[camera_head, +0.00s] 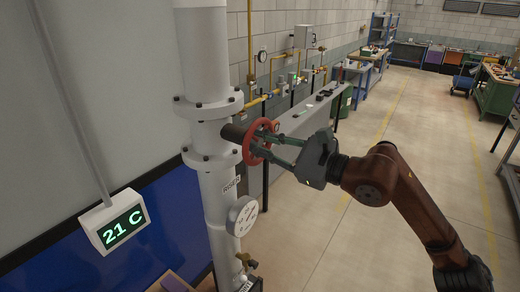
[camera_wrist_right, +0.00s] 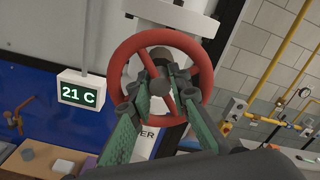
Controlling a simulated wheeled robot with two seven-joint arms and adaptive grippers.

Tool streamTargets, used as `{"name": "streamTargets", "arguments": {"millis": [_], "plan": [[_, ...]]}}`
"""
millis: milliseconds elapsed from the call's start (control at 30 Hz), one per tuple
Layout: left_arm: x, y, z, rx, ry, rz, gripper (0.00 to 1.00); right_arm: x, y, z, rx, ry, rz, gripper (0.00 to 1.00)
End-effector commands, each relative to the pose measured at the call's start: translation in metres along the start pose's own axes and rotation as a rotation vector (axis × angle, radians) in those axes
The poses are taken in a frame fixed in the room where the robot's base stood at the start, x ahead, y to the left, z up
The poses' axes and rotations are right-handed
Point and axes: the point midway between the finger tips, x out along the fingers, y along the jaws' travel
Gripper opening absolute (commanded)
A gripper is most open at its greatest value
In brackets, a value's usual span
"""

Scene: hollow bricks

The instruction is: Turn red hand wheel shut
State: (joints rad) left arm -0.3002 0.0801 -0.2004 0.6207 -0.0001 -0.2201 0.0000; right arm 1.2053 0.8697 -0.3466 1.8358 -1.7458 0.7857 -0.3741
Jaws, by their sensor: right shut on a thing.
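The red hand wheel (camera_head: 247,151) sits on a dark stem at the side of the white vertical pipe (camera_head: 203,55). In the wrist view the wheel (camera_wrist_right: 160,37) faces me, with its rim, spokes and dark hub showing. My right gripper (camera_head: 266,142) reaches in from the right and is shut on the wheel. The exact contact is partly hidden by the fingers. My left gripper is in neither view.
A round gauge (camera_head: 242,215) hangs on the pipe below the wheel. A display (camera_head: 117,222) reading 21 C is at the left. Yellow pipes (camera_head: 262,98) run along the block wall behind. The floor (camera_head: 345,235) at the right is open.

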Motion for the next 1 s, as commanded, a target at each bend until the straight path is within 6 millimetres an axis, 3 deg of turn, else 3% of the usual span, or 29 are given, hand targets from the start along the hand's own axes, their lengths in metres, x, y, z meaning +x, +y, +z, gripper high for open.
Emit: {"name": "streamTargets", "arguments": {"millis": [400,1000], "plan": [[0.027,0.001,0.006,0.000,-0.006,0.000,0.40,0.001,0.003,-0.004,0.396,0.005,0.004,0.00],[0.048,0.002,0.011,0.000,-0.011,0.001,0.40,0.001,0.003,-0.004,0.966,0.009,0.003,0.00]]}}
